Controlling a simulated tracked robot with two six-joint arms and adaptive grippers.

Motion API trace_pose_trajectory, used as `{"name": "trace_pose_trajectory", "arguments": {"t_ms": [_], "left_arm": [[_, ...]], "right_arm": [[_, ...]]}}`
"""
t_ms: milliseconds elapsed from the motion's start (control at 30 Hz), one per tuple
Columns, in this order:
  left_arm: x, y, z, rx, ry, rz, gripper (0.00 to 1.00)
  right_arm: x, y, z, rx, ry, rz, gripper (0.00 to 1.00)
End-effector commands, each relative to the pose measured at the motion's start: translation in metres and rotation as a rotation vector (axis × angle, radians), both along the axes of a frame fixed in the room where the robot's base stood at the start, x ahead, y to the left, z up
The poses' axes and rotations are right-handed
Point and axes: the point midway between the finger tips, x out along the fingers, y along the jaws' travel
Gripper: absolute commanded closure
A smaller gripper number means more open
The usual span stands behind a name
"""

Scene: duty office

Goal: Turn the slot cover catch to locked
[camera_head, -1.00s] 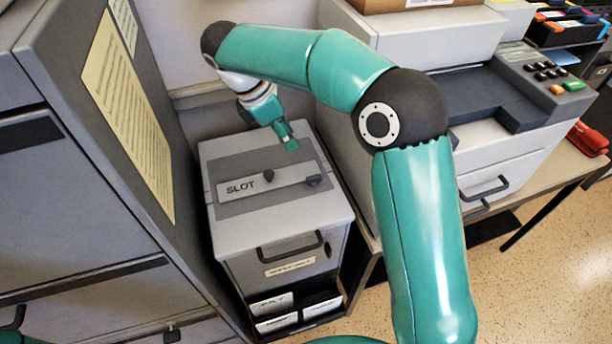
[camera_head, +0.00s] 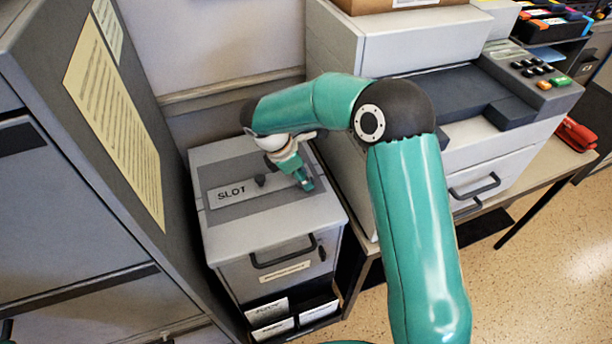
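The grey box (camera_head: 225,240) has a light strip-shaped slot cover (camera_head: 232,193) lettered SLOT on its top. A small dark knob (camera_head: 261,181) stands near the middle of the cover. The dark catch at the cover's right end is hidden behind my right gripper. My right gripper (camera_head: 307,185) points down at that right end, with its fingertips at or just above the box top. I cannot tell whether it touches the catch, or whether its fingers are open or closed. My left gripper is out of view.
A tall grey cabinet (camera_head: 60,200) stands close on the left. A large printer-like machine (camera_head: 420,45) is on a table at the right, with a red stapler-like object (camera_head: 575,134) near it. The box front has a dark handle (camera_head: 284,252) and paper slots below.

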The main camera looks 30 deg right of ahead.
Motion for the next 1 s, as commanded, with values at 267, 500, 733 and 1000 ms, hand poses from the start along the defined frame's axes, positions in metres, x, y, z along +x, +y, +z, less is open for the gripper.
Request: {"name": "trace_pose_trajectory", "arguments": {"t_ms": [267, 500, 733, 1000], "left_arm": [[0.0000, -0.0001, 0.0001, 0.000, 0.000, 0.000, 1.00], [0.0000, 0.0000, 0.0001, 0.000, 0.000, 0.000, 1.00], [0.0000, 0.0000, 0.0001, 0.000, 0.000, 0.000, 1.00], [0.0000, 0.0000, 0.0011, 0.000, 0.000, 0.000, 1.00]], "right_arm": [[-0.0007, -0.0028, -0.0078, 0.000, 0.000, 0.001, 0.62], [-0.0006, -0.0026, -0.0075, 0.000, 0.000, 0.001, 0.79], [-0.0007, -0.0025, -0.0074, 0.000, 0.000, 0.001, 1.00], [-0.0008, -0.0028, -0.0075, -0.002, 0.005, -0.014, 1.00]]}}
